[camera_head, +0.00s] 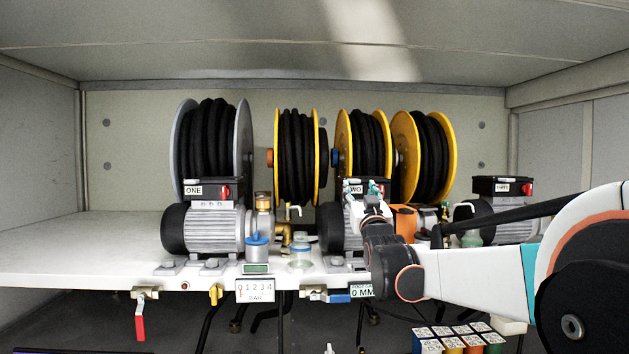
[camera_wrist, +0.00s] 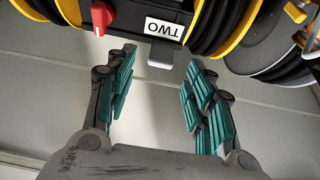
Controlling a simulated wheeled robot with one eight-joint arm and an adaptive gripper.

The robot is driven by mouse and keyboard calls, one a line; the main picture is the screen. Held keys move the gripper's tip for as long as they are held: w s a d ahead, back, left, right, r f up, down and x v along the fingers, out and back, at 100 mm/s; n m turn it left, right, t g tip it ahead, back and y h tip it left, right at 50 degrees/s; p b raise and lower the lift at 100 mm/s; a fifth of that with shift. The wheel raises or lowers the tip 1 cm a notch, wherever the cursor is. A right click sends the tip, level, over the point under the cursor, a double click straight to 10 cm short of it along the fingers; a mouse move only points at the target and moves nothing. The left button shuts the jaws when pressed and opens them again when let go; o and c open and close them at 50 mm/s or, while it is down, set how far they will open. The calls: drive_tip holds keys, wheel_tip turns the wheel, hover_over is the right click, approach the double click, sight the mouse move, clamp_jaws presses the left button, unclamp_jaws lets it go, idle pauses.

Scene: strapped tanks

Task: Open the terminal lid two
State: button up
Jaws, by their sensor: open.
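The black terminal box labelled TWO (camera_wrist: 148,18) is at the top of the wrist view, with a red rotary switch (camera_wrist: 101,17) on it. A small grey tab (camera_wrist: 160,58) sticks out from its edge. My gripper (camera_wrist: 160,70) is open, its teal-padded fingers on either side of the tab's line, with nothing between them that I can see held. In the head view my gripper (camera_head: 366,187) is at the box on the middle motor and hides most of it; part of the TWO label (camera_head: 353,188) shows. Contact cannot be told.
Motor ONE's box (camera_head: 206,190) stands left and motor THREE's box (camera_head: 503,188) right. Hose reels (camera_head: 319,150) stand close behind. The left shelf (camera_head: 95,240) is clear.

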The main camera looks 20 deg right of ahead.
sight(364, 180)
drive_tip(key=shift+p+x, duration=0.4)
drive_tip(key=shift+x, duration=2.2)
clamp_jaws()
